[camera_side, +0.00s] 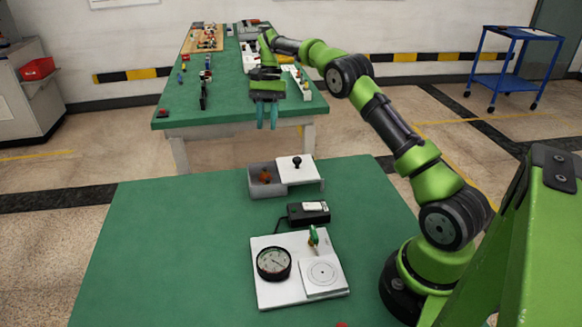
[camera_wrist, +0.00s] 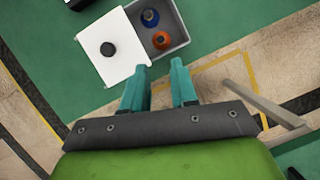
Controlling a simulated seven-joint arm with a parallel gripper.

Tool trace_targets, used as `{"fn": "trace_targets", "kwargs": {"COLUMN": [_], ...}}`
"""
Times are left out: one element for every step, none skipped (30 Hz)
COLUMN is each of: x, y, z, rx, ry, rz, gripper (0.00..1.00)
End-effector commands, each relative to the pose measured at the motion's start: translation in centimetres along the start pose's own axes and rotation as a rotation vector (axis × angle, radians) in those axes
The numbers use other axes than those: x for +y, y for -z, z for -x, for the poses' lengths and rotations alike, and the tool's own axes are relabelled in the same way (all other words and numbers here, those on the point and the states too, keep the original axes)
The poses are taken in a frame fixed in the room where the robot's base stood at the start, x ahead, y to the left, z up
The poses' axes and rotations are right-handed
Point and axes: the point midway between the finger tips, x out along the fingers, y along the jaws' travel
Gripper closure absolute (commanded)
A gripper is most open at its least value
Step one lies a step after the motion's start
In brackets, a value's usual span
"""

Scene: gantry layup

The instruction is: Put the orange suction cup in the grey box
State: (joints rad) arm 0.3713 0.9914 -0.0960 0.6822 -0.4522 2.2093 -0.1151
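The grey box (camera_side: 261,191) stands near the far edge of the near green table. It also shows in the wrist view (camera_wrist: 179,43), partly open. An orange suction cup (camera_wrist: 161,40) lies inside the open part, with a blue one (camera_wrist: 150,18) beside it. In the side view the orange cup (camera_side: 265,176) shows inside the box; I cannot make out the blue one there. A white lid (camera_side: 293,175) with a black knob sits off to the right of the opening. My gripper (camera_side: 267,116) is open and empty, with teal fingers pointing down, above and beyond the box. The fingers also show in the wrist view (camera_wrist: 160,68).
A black device (camera_side: 308,214) stands in front of the box. Nearer is a white plate with a dial gauge (camera_side: 273,263) and a green-handled part (camera_side: 313,237). The table's left side is clear. A second green table (camera_side: 228,95) behind holds several small parts.

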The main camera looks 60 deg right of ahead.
Motion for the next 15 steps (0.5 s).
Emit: {"fn": "trace_targets", "kwargs": {"x": [-0.1, -0.1, -0.1, -0.1, -0.1, 0.0, 0.1, 0.3, 0.6, 0.8, 1.1, 1.6, 1.9, 2.4, 3.0], "y": [-0.6, -1.1, -1.9, -2.7, -3.6, -5.0, -6.1, -7.4, -9.0, -10.3, -11.5, -13.1, -14.4, -15.6, -17.2], "z": [0.7, 1.1, 1.8, 2.4, 3.1, 4.0, 4.6, 5.2, 5.8, 6.3, 6.6, 7.0, 7.2, 7.4, 7.5], "rx": [0.012, 0.021, 0.036, 0.050, 0.066, 0.092, 0.112, 0.134, 0.162, 0.184, 0.206, 0.235, 0.257, 0.280, 0.308], "ry": [0.005, 0.007, 0.012, 0.018, 0.024, 0.032, 0.041, 0.049, 0.062, 0.071, 0.082, 0.096, 0.108, 0.119, 0.136], "rz": [0.014, 0.026, 0.046, 0.065, 0.088, 0.123, 0.150, 0.179, 0.217, 0.245, 0.275, 0.311, 0.340, 0.368, 0.403], "gripper": [0.72, 0.72, 0.72, 0.72, 0.72, 0.72, 0.72, 0.72, 0.72, 0.72, 0.72, 0.72, 0.72, 0.72, 0.72]}}
